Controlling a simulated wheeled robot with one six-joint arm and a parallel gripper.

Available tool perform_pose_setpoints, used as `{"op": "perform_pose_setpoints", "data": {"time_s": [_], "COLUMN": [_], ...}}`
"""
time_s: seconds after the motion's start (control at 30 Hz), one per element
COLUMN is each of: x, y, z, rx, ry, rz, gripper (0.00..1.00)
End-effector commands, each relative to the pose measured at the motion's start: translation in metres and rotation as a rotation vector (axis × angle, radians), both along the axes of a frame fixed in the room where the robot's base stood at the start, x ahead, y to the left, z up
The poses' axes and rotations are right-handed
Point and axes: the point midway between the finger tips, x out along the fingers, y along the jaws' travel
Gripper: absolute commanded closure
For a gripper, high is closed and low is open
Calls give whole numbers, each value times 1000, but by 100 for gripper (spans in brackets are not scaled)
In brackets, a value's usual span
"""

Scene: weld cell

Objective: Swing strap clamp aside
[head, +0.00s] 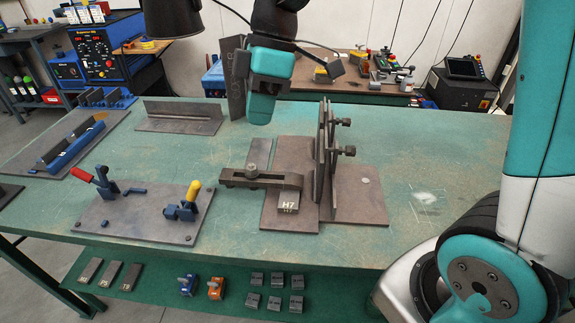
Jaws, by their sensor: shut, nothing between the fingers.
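The strap clamp (240,178) is a dark slotted bar. It lies over a small block marked H7 (289,206) on the brown fixture plate (275,222) and sticks out past its left edge. A round bolt head (252,167) shows at its slot. My gripper (262,118) is at the end of the teal wrist, above the table and behind the clamp in the picture, apart from it. It is shut and empty; its fingers are mostly hidden by the wrist.
An upright plate with two knobs (328,150) stands right of the clamp. A plate with red- and yellow-handled toggle clamps (140,222) lies to the left. A dark tall slab (236,82) shows beside my wrist. Table (395,150) is clear at far right.

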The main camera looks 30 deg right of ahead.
Motion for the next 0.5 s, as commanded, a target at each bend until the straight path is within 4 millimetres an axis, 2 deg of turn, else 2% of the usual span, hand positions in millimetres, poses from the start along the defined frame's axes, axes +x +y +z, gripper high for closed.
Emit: {"op": "perform_pose_setpoints", "data": {"time_s": [0.03,0.2,0.33,0.4,0.5], "x": [32,115,158,173,185], "y": [-13,-66,-113,-135,-158], "z": [-14,-58,-101,-122,-144], "rx": [4,46,96,124,156], "ry": [-8,-59,-92,-107,-123], "rz": [106,529,825,955,1092], "gripper": [100,100,100,100,100]}}
